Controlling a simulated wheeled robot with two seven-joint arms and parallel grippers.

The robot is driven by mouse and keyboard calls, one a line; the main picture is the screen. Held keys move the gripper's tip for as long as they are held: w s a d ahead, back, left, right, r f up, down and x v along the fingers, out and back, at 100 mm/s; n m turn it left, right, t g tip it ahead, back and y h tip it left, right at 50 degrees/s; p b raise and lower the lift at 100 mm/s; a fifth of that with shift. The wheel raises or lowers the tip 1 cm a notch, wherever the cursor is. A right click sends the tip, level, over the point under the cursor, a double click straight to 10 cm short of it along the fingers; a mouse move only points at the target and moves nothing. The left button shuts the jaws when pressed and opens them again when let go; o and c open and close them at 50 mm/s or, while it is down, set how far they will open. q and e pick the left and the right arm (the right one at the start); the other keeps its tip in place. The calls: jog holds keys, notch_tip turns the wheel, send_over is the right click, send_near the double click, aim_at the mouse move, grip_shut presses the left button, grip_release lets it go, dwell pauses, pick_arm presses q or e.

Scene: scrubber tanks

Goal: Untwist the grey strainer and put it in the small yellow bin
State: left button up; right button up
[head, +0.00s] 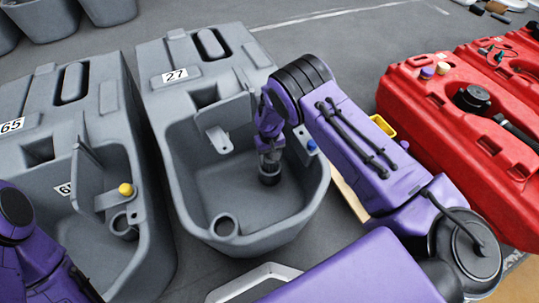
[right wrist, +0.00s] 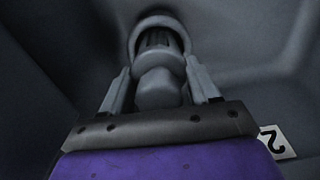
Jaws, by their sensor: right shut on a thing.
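The grey strainer (right wrist: 160,88) stands in the middle of the right wrist view, its knobbed near end between my two fingers and its far end at a round collar (right wrist: 158,22) in the tank wall. My right gripper (right wrist: 160,92) is shut on it. In the head view my right gripper (head: 268,155) points down inside the grey tank marked 27 (head: 222,240), and the dark strainer end (head: 269,174) shows just below it. The small yellow bin (head: 382,125) is mostly hidden behind my right arm. My left gripper is out of view; only purple arm links show at lower left.
Red tanks (head: 425,105) stand at right.

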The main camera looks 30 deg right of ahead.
jog(key=shift+o, duration=0.4)
jog(key=shift+a, duration=0.1)
jog(key=shift+c, duration=0.9)
jog(key=shift+n, duration=0.8)
jog(key=shift+p, duration=0.3)
jog(key=shift+r+p, duration=0.85)
jog(key=shift+r, duration=0.15)
notch_tip(320, 180, up, 6)
jog(key=p, duration=0.5)
